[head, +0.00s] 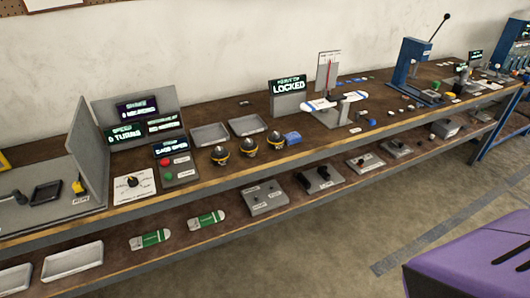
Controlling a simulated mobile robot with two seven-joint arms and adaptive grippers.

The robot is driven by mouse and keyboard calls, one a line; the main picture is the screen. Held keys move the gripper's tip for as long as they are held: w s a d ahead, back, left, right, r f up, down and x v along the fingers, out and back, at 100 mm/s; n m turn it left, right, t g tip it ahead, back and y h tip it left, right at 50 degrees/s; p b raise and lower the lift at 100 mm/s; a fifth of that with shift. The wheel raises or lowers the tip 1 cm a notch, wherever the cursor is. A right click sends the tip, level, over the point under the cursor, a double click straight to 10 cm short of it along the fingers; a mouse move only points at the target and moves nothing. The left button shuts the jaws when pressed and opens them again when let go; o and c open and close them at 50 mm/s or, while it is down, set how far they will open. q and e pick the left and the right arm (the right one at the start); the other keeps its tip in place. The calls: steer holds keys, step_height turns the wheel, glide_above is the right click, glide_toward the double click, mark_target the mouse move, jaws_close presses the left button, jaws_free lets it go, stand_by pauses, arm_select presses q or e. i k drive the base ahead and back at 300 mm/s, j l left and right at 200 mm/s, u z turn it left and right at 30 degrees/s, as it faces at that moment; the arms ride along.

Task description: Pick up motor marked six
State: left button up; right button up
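Three small round motor-like parts with dark and yellow bodies and pale tops stand in a row near the front edge of the bench's upper shelf. They are the left one (219,155), the middle one (248,146) and the right one (276,140). They are too small to read any number, so I cannot tell which is marked six. Neither of my grippers is in view.
Two empty grey trays (209,134) lie behind the round parts, and a blue block (292,137) sits right of them. A "LOCKED" display (288,86) stands behind. The lower shelf holds grey control boxes (265,198). A purple object (480,255) fills the bottom right corner; floor between is clear.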

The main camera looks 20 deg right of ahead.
mark_target(219, 161)
steer(key=i+l, duration=0.1)
steer(key=l, duration=1.5)
